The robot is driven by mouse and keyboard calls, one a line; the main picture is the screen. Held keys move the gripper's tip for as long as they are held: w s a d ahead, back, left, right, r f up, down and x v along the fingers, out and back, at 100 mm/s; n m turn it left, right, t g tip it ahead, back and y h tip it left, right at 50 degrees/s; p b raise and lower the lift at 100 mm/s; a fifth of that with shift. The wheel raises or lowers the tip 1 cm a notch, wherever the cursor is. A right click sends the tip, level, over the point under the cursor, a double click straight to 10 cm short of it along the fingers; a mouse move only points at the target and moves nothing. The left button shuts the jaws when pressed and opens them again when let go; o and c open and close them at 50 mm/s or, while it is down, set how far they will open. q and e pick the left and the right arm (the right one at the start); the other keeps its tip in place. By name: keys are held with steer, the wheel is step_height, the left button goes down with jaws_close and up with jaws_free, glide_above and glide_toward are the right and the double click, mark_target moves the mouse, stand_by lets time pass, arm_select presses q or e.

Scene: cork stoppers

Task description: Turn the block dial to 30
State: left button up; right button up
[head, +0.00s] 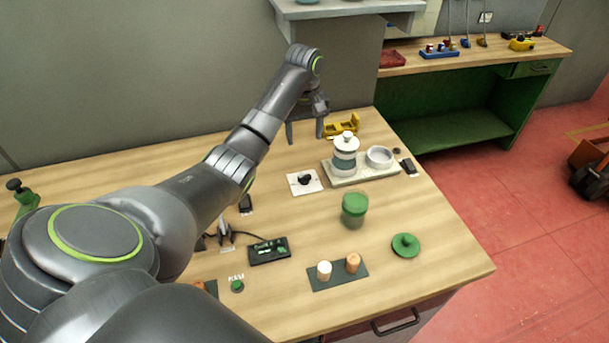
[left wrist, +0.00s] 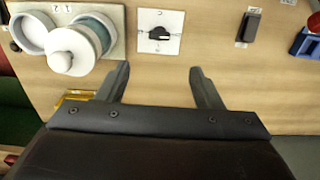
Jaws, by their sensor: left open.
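The block dial is a white square plate with a black knob (head: 305,180) on the table, left of the tray with the white-lidded jar. It also shows in the left wrist view (left wrist: 160,32), where the knob's long axis lies roughly sideways. The marks on the plate are too small to read. My left gripper (head: 305,137) is open and empty, its fingers pointing down behind the dial in the head view. In the left wrist view its two fingers (left wrist: 160,72) stand apart, with the dial beyond the gap between them, not touching it. My right gripper is not in view.
A pale tray (head: 340,181) holds a white-lidded jar (head: 345,158) and a white bowl (head: 379,156). A yellow object (head: 343,124) lies behind. A green canister (head: 354,209), a green lid (head: 406,246), corks on a dark mat (head: 338,278) and a black device (head: 269,250) stand nearer.

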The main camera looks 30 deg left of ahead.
arm_select(q)
steer(key=b, duration=0.5)
glide_toward(304, 176)
step_height(304, 176, down, 7)
steer(key=shift+r+p, duration=0.1)
steer(key=shift+p, duration=0.55)
steer(key=shift+w+f, duration=0.1)
steer(key=shift+f, duration=0.75)
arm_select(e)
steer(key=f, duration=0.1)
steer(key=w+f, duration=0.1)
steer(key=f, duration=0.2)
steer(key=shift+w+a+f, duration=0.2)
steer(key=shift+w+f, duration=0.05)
arm_select(q)
steer(key=c, duration=1)
